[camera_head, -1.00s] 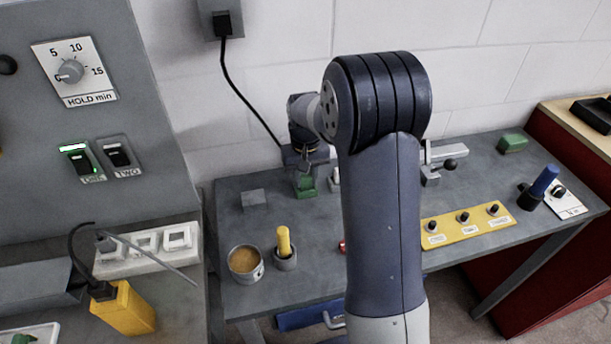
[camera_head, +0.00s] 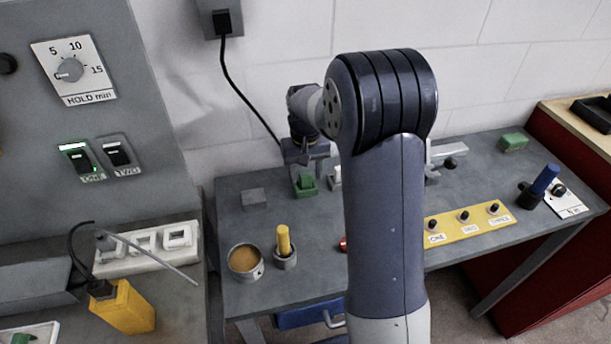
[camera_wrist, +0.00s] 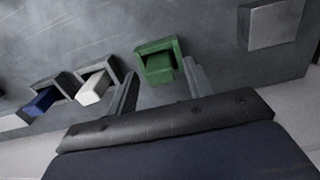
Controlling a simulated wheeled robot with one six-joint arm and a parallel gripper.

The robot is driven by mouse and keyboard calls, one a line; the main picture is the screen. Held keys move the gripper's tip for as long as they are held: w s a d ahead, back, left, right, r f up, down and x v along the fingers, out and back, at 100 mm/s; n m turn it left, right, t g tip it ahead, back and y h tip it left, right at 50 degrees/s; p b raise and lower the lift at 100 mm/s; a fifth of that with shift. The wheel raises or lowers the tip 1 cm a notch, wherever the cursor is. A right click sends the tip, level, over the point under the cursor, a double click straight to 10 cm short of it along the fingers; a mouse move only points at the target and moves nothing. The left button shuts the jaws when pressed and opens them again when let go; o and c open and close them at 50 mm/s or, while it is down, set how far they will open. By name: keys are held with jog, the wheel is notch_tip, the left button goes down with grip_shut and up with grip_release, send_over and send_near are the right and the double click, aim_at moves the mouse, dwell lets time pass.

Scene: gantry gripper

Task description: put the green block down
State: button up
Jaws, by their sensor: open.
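The green block (camera_head: 305,185) sits on the grey bench near the wall, below my gripper (camera_head: 306,158). In the wrist view the green block (camera_wrist: 158,66) sits in a green-edged holder, between and just beyond the two fingertips of my gripper (camera_wrist: 160,74). The fingers are apart, with one on each side of the block's line. I see no finger touching the block. In the head view my arm covers part of the bench to the right of the block.
A white block (camera_wrist: 95,88) and a blue block (camera_wrist: 40,102) sit in grey holders beside the green one. A grey block (camera_wrist: 272,24) lies on the other side. A yellow peg (camera_head: 283,240) and a round tin (camera_head: 245,262) stand nearer the bench's front edge.

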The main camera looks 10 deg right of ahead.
aim_at(306, 175)
notch_tip(306, 175, up, 10)
jog(key=shift+r, duration=0.25)
jog(key=shift+o, duration=0.4)
dwell(0.8)
